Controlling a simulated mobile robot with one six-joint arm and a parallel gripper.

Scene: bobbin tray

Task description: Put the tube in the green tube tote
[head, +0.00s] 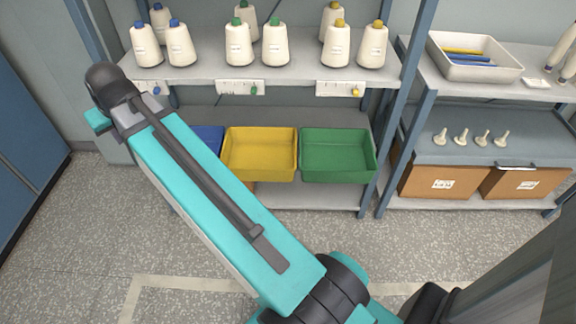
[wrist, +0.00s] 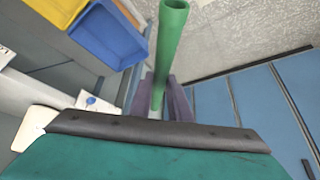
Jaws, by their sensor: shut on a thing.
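A green tube (wrist: 168,50) stands out from between my gripper's fingers (wrist: 160,98) in the wrist view. My gripper is shut on it near its lower end, and its hollow far end is free. The green tube tote (head: 338,155) is on the lower shelf in the head view, right of the yellow tote (head: 260,154), and looks empty. In the head view my arm hides the gripper and the tube. The green tote does not show in the wrist view.
A blue tote (wrist: 110,33) stands left of the yellow one, mostly behind my arm in the head view. Cones of yarn (head: 238,43) line the shelf above. Blue lockers (head: 28,120) stand at the left. The floor in front of the totes is clear.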

